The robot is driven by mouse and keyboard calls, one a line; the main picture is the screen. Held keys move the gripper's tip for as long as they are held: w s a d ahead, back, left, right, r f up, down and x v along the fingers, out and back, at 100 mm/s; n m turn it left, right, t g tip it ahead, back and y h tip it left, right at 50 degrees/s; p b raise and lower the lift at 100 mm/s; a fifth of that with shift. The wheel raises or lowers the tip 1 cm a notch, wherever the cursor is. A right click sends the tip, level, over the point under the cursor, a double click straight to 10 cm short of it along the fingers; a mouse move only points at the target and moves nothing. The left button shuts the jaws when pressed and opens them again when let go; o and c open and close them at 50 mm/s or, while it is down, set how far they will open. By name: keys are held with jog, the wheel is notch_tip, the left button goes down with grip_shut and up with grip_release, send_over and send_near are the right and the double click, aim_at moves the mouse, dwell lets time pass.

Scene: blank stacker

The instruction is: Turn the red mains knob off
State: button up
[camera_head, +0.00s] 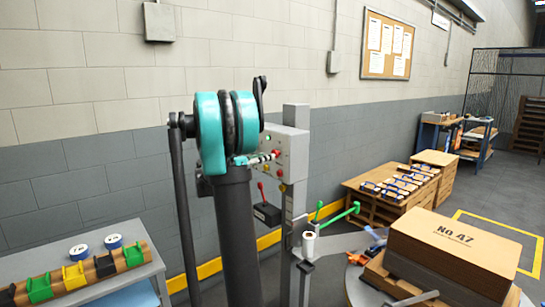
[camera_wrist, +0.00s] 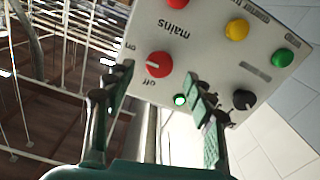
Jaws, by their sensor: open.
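The grey control panel (camera_wrist: 205,55) fills the upper middle of the wrist view, with its lettering upside down. In the head view my gripper (camera_head: 264,158) is small beside the control box (camera_head: 292,152).
A second red control (camera_wrist: 173,3), a yellow one (camera_wrist: 237,29), a green one (camera_wrist: 282,58) and a black knob (camera_wrist: 245,100) share the panel. A lit green lamp (camera_wrist: 180,100) is close to the right finger. A red-handled lever (camera_head: 262,192) stands below the control box.

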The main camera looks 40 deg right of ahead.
aim_at(276, 153)
jog(key=shift+w+d, duration=0.15)
jog(key=shift+d, duration=2.2)
jog(key=c, duration=1.2)
